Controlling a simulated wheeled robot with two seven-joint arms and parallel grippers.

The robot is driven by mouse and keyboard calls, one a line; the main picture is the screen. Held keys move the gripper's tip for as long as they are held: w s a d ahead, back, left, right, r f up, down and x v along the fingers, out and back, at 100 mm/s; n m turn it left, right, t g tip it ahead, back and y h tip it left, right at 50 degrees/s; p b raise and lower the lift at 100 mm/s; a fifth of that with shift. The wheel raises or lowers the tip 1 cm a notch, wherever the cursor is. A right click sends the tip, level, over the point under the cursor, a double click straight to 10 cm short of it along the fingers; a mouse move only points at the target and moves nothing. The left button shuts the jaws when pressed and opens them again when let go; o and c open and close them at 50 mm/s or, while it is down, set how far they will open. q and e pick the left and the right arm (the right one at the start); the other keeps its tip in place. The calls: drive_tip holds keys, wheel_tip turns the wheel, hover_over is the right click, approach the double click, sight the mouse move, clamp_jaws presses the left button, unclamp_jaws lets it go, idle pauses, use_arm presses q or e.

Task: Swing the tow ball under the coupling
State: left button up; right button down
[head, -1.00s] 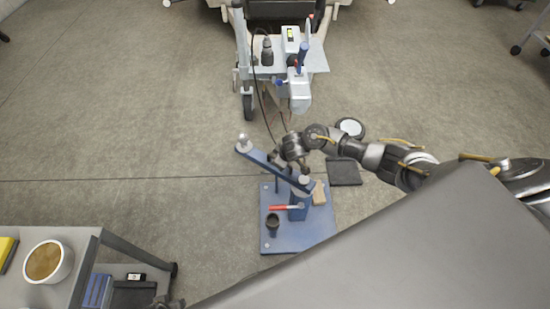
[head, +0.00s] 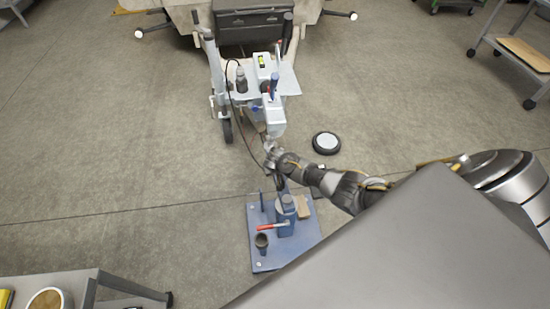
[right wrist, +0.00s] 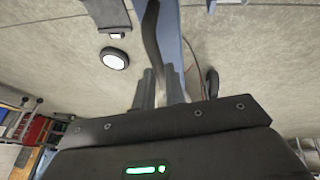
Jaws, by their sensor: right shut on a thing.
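The grey-white coupling (head: 274,118) is at the near end of the trailer drawbar in the head view. The blue stand (head: 286,225) has its post on a floor plate. Its blue swing arm (right wrist: 172,30) shows in the right wrist view and runs toward the coupling, mostly hidden by my right arm in the head view. My right gripper (head: 274,162) is over the swing arm, just in front of the coupling. In the wrist view its fingers are shut on a dark handle (right wrist: 152,40) beside the arm. The tow ball is not clearly distinguishable near the coupling. My left gripper is not in view.
A red lever (head: 272,226), a dark cup (head: 262,241) and a tan block (head: 303,207) are on the stand's blue plate (head: 268,262). A grey cart (head: 80,283) stands lower left.

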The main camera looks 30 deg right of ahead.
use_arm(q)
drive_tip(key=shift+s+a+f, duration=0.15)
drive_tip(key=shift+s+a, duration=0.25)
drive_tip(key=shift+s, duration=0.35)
use_arm(e)
drive_tip(key=shift+s+d+m, duration=0.2)
drive_tip(key=shift+d+m, duration=0.35)
drive_tip(key=shift+m, duration=0.05)
drive_tip(key=shift+d, duration=0.1)
drive_tip(key=c, duration=1.5)
unclamp_jaws()
drive_tip(key=shift+o, duration=0.2)
drive_tip(key=shift+a+r+p, duration=0.2)
drive_tip(key=shift+r+p, duration=0.1)
drive_tip(key=shift+p, duration=0.05)
drive_tip(key=shift+p+v, duration=0.6)
drive_tip(key=shift+v, duration=0.6)
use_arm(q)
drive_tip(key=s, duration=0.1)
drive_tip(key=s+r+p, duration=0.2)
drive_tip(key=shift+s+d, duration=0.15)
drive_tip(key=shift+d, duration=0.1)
use_arm(e)
drive_tip(key=v, duration=0.7)
drive_tip(key=shift+a+r, duration=0.25)
drive_tip(key=shift+r, duration=0.1)
